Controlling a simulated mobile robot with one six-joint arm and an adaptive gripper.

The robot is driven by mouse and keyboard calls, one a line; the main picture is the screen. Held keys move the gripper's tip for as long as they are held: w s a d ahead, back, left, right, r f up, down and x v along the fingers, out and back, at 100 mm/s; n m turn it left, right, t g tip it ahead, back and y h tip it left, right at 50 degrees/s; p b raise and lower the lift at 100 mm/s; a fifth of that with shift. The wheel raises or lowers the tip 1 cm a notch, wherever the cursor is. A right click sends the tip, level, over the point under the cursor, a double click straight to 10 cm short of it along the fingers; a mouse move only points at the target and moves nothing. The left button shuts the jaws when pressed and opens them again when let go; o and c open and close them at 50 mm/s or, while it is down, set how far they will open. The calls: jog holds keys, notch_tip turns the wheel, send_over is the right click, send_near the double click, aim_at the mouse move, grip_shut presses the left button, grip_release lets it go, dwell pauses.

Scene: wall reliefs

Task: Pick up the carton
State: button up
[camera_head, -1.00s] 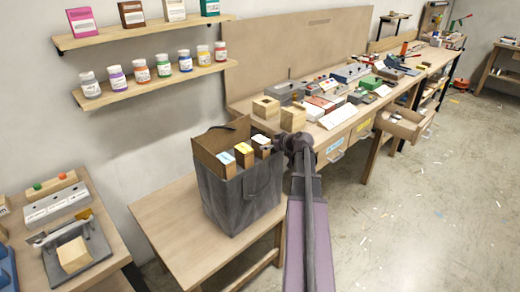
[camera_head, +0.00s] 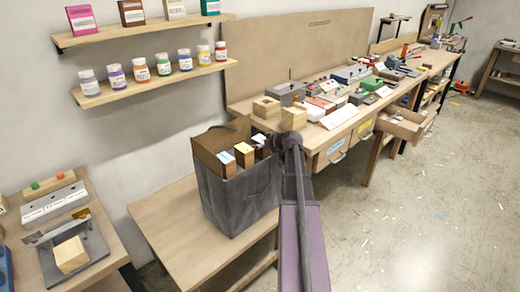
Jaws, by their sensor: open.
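Several small cartons with pale and coloured tops stand upright in a dark grey bag (camera_head: 240,205) on the low wooden table. The left carton (camera_head: 227,163), the middle carton (camera_head: 244,154) and the right carton (camera_head: 261,146) show above the bag's rim; their lower parts are hidden. I cannot tell which one the task means. My gripper (camera_head: 279,141) is at the bag's right rim, close to the right carton in the picture. It is open, with no carton seen in it; its fingers are mostly hidden by my wrist.
The low table (camera_head: 165,215) has bare room left of the bag. A workbench (camera_head: 345,135) crowded with boxes and wooden blocks (camera_head: 294,117) lies behind my wrist. Wall shelves (camera_head: 150,88) hold bottles and boxes. A side table (camera_head: 105,262) with a wood block stands at left.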

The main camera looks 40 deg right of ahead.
jog(key=c, duration=1.2)
jog(key=shift+r, duration=0.15)
notch_tip(320, 180, up, 10)
jog(key=p, duration=1)
dwell(0.4)
